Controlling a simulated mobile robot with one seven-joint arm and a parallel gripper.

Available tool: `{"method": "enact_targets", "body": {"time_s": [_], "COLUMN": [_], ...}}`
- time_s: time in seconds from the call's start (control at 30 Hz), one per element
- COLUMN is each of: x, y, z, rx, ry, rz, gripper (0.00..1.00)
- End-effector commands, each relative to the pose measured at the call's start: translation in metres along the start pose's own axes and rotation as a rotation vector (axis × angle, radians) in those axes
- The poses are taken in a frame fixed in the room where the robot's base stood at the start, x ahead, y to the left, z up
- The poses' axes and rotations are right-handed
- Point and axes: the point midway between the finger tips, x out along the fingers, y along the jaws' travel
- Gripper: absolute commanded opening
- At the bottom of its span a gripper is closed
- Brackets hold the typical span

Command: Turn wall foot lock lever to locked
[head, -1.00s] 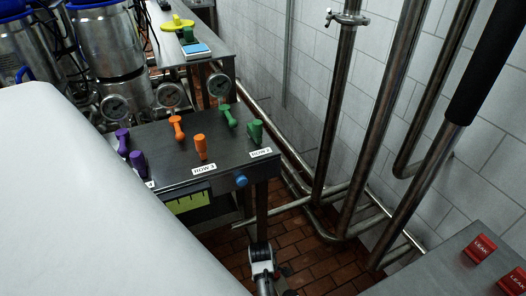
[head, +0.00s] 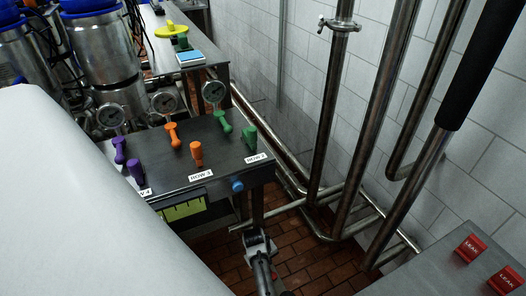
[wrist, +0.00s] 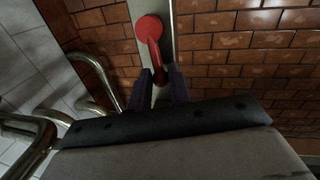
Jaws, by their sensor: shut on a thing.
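A red lever (wrist: 151,32) shows at the top of the wrist view, with a round hub and a handle running down toward my gripper. It is mounted on a pale narrow post or strip (wrist: 125,40) in front of brown tiles. My gripper (wrist: 162,84) has its two dark fingers on either side of the handle's lower end and is shut on it. The handle's tip is partly hidden between the fingers. In the head view my wrist (head: 257,243) is low in the middle, beside the bench.
A metal bench (head: 225,177) with purple, orange and green levers stands left of my wrist, with a blue knob (head: 237,185) on its front. Steel pipes (head: 332,120) run along the tiled wall at right. A panel (head: 420,275) with red LEAK tags is at lower right.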

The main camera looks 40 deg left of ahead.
Motion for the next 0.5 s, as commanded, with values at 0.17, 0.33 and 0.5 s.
{"method": "enact_targets", "body": {"time_s": [0.17,0.33,0.5], "x": [0.0003,0.0007,0.0009], "y": [0.0059,0.008,0.009], "z": [-0.001,-0.0009,-0.0008], "rx": [0.087,0.134,0.153], "ry": [-0.015,-0.024,-0.028], "rz": [0.002,0.002,0.002], "gripper": [0.0,0.0,0.0]}}
